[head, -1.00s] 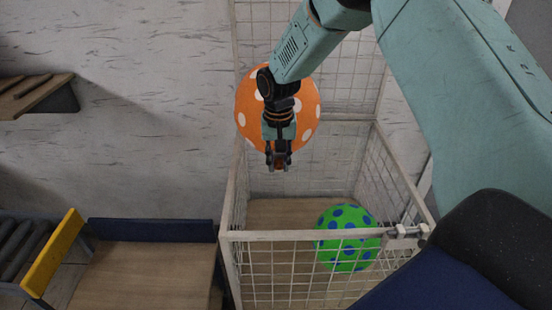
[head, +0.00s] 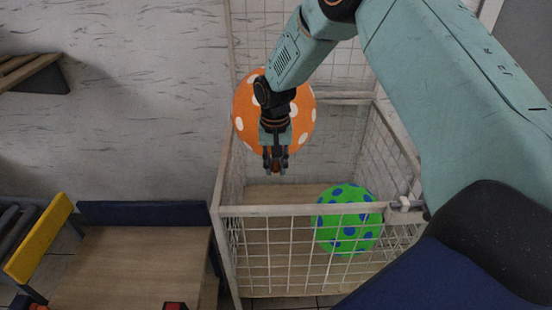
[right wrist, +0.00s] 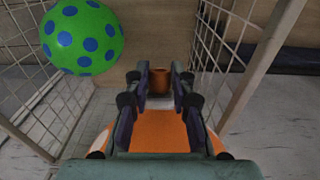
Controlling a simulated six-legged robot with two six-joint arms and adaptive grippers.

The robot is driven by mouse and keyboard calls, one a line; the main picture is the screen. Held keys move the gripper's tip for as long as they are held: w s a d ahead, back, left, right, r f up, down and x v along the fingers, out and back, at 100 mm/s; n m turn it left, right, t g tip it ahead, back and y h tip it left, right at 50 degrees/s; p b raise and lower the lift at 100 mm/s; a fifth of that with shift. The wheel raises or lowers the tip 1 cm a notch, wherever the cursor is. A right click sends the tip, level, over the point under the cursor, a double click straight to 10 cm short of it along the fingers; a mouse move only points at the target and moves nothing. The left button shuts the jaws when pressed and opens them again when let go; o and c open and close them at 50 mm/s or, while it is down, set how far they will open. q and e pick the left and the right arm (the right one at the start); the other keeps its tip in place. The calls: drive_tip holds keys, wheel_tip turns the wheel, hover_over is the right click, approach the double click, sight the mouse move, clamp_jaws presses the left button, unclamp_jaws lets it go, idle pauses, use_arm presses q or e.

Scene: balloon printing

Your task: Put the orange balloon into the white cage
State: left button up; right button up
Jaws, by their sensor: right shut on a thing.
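The orange balloon (head: 242,112) with white dots is in the head view, behind and above my right gripper (head: 275,168). My right gripper is shut on the balloon's lower end. In the right wrist view the gripper (right wrist: 160,78) has its two fingers on either side of the orange end, and the balloon's orange body (right wrist: 160,130) shows below them. The white cage (head: 290,210) is a wire-mesh crate with an open top and a tall back. The gripper and balloon are over its left part, toward the back. My left gripper is out of view.
A green balloon (head: 348,222) with blue dots lies in the right part of the cage; it also shows in the right wrist view (right wrist: 82,38). A wooden table (head: 140,265) with a yellow-edged side stands left of the cage. A wooden shelf (head: 30,72) is on the left wall.

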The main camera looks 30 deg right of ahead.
drive_tip(key=shift+w+f, duration=0.25)
drive_tip(key=shift+f, duration=0.75)
drive_tip(key=shift+s+a+r, duration=0.1)
drive_tip(key=shift+s+r, duration=0.15)
drive_tip(key=shift+s, duration=0.05)
drive_tip(key=o, duration=0.4)
drive_tip(key=shift+c, duration=0.2)
drive_tip(key=o, duration=0.5)
drive_tip(key=shift+w+f, duration=0.2)
drive_tip(key=shift+w, duration=0.1)
drive_tip(key=shift+s+r, duration=0.25)
drive_tip(key=shift+s, duration=0.1)
drive_tip(key=p, duration=0.1)
drive_tip(key=s+a+r+p, duration=0.1)
drive_tip(key=p, duration=0.1)
drive_tip(key=shift+s+r, duration=0.15)
drive_tip(key=shift+s, duration=0.1)
drive_tip(key=shift+s+a+r+p, duration=0.75)
drive_tip(key=shift+s+p, duration=0.35)
drive_tip(key=shift+p, duration=0.15)
drive_tip(key=shift+s+a+r+p, duration=0.65)
drive_tip(key=shift+s+p, duration=0.45)
drive_tip(key=shift+p, duration=0.2)
drive_tip(key=shift+s+a+r+p, duration=0.65)
drive_tip(key=shift+s+r+p, duration=0.15)
drive_tip(key=shift+s+p, duration=0.4)
